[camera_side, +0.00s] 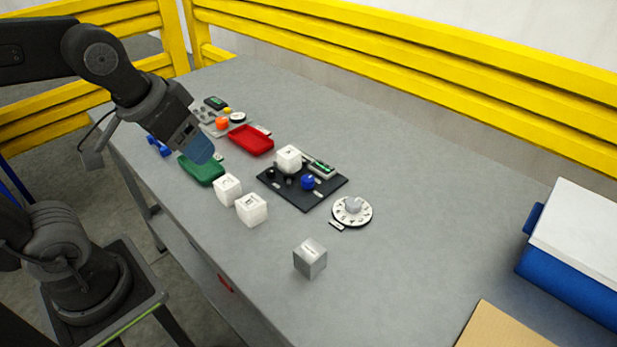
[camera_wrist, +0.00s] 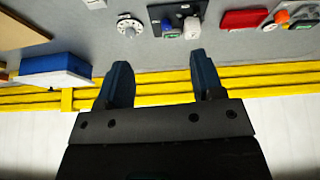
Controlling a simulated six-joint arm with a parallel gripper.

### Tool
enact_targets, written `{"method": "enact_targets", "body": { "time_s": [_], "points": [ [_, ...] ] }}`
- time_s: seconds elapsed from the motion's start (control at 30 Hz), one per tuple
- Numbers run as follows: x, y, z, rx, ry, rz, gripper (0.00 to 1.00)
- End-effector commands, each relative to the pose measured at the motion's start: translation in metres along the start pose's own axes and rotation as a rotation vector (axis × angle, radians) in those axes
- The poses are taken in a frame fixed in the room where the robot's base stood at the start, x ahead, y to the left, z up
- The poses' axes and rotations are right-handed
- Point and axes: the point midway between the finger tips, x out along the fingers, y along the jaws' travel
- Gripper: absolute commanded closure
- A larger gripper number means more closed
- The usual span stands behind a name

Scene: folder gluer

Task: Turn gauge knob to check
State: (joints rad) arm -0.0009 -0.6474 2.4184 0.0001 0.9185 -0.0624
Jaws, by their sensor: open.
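A black plate (camera_side: 297,200) lies mid-table and carries a white cube (camera_side: 288,157), a blue knob (camera_side: 308,182) and a small unit with a green display (camera_side: 321,168). Right of it is a round white dial (camera_side: 364,216) with dark marks around its rim and a grey knob (camera_side: 354,204) at its centre. I cannot tell which is the gauge knob. The dial (camera_wrist: 130,28) and the black plate (camera_wrist: 157,13) also show in the wrist view. My gripper (camera_side: 200,148) hangs above the table's left part, apart from both. Its fingers (camera_wrist: 162,80) are spread with nothing between them.
Two white cubes (camera_side: 228,188) and a grey cube (camera_side: 310,260) stand nearer the front edge. A green tray (camera_side: 205,174) and a red tray (camera_side: 250,139) lie left of the plate. A blue box (camera_side: 567,280) is at the right. Yellow rails (camera_side: 420,47) run behind.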

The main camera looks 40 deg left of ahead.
Motion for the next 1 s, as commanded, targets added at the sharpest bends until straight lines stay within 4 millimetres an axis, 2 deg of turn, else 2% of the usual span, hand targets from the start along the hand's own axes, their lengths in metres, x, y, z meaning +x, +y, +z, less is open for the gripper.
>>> {"method": "enact_targets", "body": {
  "time_s": [0.17,0.27,0.37,0.5,0.63,0.8,1.0],
  "points": [
    [0.017,0.002,-0.054,-0.146,-0.1,-0.015,0.39],
    [0.033,0.004,-0.084,-0.235,-0.153,-0.029,0.39],
    [0.055,0.005,-0.112,-0.325,-0.206,-0.049,0.39],
    [0.096,0.006,-0.146,-0.448,-0.28,-0.084,0.39],
    [0.138,0.006,-0.169,-0.556,-0.342,-0.123,0.39],
    [0.184,0.006,-0.185,-0.66,-0.397,-0.167,0.39],
    [0.208,0.005,-0.189,-0.71,-0.421,-0.19,0.39]
  ]
}}
